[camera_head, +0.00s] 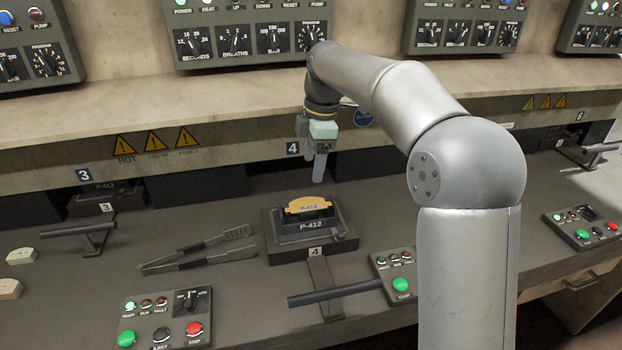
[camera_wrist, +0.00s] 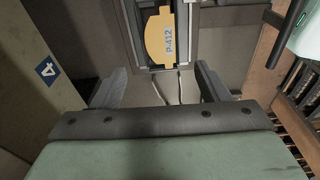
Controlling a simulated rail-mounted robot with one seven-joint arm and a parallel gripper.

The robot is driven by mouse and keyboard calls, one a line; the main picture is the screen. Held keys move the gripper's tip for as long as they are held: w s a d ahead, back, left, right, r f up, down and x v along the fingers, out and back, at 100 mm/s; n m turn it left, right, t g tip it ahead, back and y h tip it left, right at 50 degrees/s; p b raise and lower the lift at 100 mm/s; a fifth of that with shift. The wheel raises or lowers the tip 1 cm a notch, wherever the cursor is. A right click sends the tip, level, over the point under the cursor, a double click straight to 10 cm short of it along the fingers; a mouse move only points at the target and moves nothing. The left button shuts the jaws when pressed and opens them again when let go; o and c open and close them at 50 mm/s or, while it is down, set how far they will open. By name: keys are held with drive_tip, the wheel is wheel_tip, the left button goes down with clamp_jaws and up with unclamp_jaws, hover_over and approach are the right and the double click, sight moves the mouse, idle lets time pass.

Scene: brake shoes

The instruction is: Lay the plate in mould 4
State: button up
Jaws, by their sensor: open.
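The yellow plate (camera_head: 308,205), marked P-412, is at the top of dark mould 4 (camera_head: 311,240), which stands on the bench at its "4" tag. In the wrist view the plate (camera_wrist: 159,42) lies within the mould's grey frame (camera_wrist: 194,45). I cannot tell if it sits fully flat. My gripper (camera_head: 319,172) is above and behind the mould, apart from the plate. In the wrist view my gripper's (camera_wrist: 158,88) two fingers are spread wide with nothing between them, and the plate is beyond them.
Tongs (camera_head: 200,250) lie on the bench left of the mould. A handle bar (camera_head: 335,291) extends in front of it. Button boxes (camera_head: 165,318) stand at the front left and right (camera_head: 400,275). The press ledge (camera_head: 240,152) overhangs behind my gripper.

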drive_tip(key=s+d+f+m, duration=0.4)
drive_tip(key=s+d+m, duration=0.1)
drive_tip(key=s, duration=0.5)
drive_tip(key=s+d+f+m+h, duration=0.1)
drive_tip(key=s+d+f+m, duration=0.3)
drive_tip(key=s+m, duration=0.4)
drive_tip(key=s+d+f+m, duration=0.5)
drive_tip(key=s+m, duration=0.2)
drive_tip(key=s, duration=0.7)
drive_tip(key=shift+d+t, duration=0.4)
drive_tip(key=shift+f, duration=0.1)
